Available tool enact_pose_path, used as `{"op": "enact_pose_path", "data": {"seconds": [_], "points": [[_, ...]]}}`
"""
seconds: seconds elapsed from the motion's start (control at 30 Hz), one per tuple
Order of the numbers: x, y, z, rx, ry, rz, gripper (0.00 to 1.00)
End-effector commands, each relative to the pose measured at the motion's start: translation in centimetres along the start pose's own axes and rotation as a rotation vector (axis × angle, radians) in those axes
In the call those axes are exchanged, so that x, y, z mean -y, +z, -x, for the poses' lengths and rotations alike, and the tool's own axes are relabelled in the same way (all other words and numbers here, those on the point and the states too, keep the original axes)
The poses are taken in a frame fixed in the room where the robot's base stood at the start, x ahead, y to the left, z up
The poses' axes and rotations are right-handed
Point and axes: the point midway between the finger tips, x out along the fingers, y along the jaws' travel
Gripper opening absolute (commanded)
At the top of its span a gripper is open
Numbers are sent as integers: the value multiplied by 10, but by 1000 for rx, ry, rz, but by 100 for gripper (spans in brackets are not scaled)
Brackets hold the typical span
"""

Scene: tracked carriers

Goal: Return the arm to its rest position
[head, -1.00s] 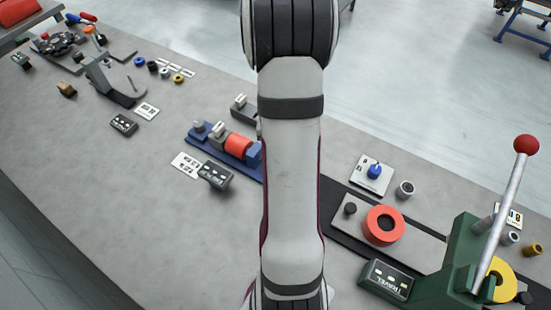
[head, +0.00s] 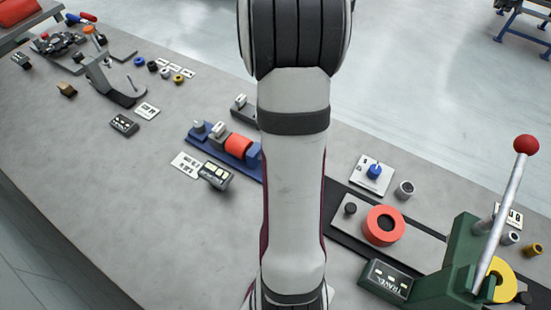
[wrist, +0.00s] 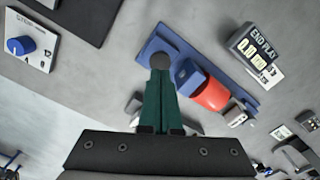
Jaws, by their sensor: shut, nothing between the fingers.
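My arm (head: 293,190) runs down the middle of the head view, above the bench, and its gripper is not visible there. In the wrist view my gripper (wrist: 160,70) shows as two green fingers side by side, shut with nothing between them. A dark grey round shape shows at their tips; I cannot tell whether it is part of the fingers or lies behind. Behind the fingers is the blue fixture (wrist: 225,70) with a red cylinder (wrist: 213,95). The fixture also stands left of my arm in the head view (head: 190,137). No contact with it is visible.
The END PLAY readout (wrist: 257,50) is beside the fixture. Right of my arm are a red ring (head: 384,226), a plate with a blue knob (head: 374,172) and a green lever press (head: 460,262). Bare bench (head: 110,190) lies front left.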

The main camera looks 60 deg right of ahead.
Motion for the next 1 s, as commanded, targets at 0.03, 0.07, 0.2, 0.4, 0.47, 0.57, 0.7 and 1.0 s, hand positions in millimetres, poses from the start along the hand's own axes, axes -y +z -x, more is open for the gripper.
{"op": "enact_pose_path", "data": {"seconds": [0.03, 0.07, 0.2, 0.4, 0.47, 0.57, 0.7, 1.0], "points": [[0, 0, 0, 0, 0, 0, 0], [0, 0, 0, 0, 0, 0, 0], [0, 0, 0, 0, 0, 0, 0], [0, 0, 0, 0, 0, -1, 0], [0, 0, 0, 0, 0, -1, 0], [0, 0, 0, 0, 0, -1, 0], [29, 18, 19, -1, -9, 51, 0], [122, 235, 105, 75, -84, 436, 0]]}}
